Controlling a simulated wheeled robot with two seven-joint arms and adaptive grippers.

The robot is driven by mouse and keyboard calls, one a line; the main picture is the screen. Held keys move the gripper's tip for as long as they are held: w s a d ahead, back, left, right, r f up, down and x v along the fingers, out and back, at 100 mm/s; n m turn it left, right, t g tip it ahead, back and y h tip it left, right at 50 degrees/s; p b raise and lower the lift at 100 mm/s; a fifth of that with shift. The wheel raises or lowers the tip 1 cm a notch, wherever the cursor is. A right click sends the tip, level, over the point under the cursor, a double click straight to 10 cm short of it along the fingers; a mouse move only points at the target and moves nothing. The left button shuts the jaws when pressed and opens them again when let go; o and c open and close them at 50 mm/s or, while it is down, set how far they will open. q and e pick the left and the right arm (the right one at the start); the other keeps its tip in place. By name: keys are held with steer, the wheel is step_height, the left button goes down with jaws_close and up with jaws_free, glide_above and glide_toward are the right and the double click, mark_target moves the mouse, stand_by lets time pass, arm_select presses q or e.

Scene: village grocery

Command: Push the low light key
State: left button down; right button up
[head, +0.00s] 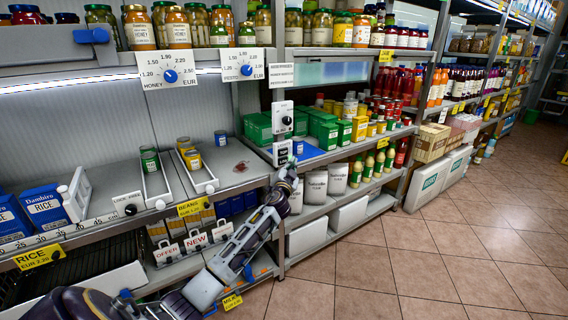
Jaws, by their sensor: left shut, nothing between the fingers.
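A white control plate (282,119) with a dark round knob is fixed to the shelf post in the middle of the head view. Just below it on the same post is a smaller white plate (282,150) with dark lettering too small to read. I cannot tell for certain which part is the low light key. My left gripper (291,168) is shut and empty. Its fingers point up at the lower edge of the smaller plate and partly cover that area. I cannot tell whether they touch it. My right gripper is out of view.
White dial cards (168,70) hang from the upper shelf. The tiled floor (400,260) at right is clear.

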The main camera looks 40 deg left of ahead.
arm_select(q)
steer(key=shift+s+d, duration=0.3)
steer(key=shift+d, duration=0.45)
steer(key=shift+s+d, duration=0.3)
steer(key=shift+d, duration=0.4)
steer(key=shift+s+d, duration=0.3)
steer(key=shift+d, duration=0.45)
